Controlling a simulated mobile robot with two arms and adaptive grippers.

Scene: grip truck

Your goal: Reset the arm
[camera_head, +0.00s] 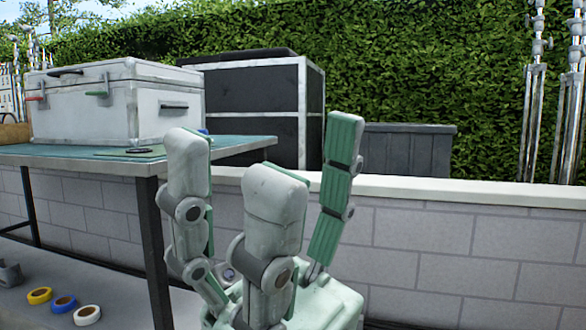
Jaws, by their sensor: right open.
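My right gripper (268,200) fills the lower middle of the head view, close to the camera. Its grey and green jointed fingers point up and stand spread apart. It is open, and nothing shows between the fingers. Its pale green palm (335,305) is at the bottom edge. The fingers overlap the right end of the table in the picture; I cannot tell how far apart they are in depth. My left gripper is not in view.
A table (240,146) with a green top bears a white case (95,100). Yellow (39,296), blue (64,304) and white (88,315) tape rolls lie below. A black cabinet (250,95), a grey box (410,150) and a block wall (470,245) stand behind.

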